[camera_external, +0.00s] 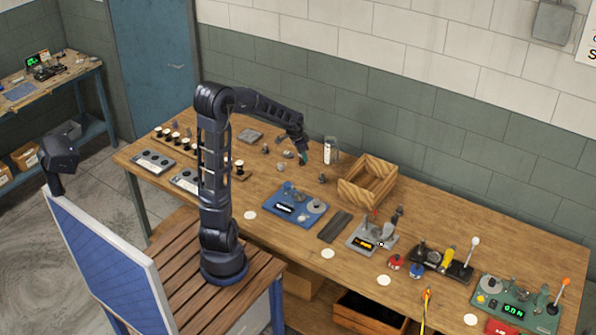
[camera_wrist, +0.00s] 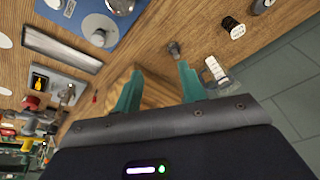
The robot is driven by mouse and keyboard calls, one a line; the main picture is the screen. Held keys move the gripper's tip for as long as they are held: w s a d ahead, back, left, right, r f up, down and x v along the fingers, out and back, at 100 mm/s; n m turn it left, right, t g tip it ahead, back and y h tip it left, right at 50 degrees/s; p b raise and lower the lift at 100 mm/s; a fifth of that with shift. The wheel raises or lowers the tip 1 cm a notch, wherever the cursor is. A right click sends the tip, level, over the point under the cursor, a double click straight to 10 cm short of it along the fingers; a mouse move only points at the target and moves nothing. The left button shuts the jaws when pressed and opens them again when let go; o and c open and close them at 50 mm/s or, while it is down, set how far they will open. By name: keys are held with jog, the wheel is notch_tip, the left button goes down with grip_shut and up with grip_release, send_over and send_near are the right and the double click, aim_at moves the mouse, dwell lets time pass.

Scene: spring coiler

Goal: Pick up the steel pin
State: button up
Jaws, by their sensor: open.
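My gripper (camera_external: 303,157) is open and empty above the back half of the workbench, left of the wooden box. In the wrist view its two teal fingers (camera_wrist: 158,80) stand apart with nothing between them. A small grey metal piece (camera_wrist: 174,48) lies on the bench just beyond the fingertips; it looks like a short pin with a wider end. It seems to be the small dark piece (camera_external: 322,179) near the wooden box in the external view. I cannot tell for certain that this is the steel pin. Other small grey pieces (camera_external: 280,167) lie left of my gripper.
The open wooden box (camera_external: 352,196) stands right of my gripper, partly behind the fingers in the wrist view. A white bottle-like item (camera_external: 328,152) stands near the wall. A blue machine (camera_external: 312,215) is in front. Black cylinders (camera_wrist: 232,27) lie beyond the fingertips.

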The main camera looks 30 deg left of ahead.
jog(key=m+h, duration=0.2)
send_near(322, 177)
jog(key=shift+w+x, duration=0.2)
jog(key=shift+x, duration=1.25)
jog(key=shift+w+x, duration=0.2)
jog(key=shift+x, duration=1.25)
jog(key=shift+w+x, duration=0.2)
jog(key=shift+x, duration=1.25)
jog(key=shift+r, duration=0.2)
jog(key=shift+c, duration=0.4)
grip_shut()
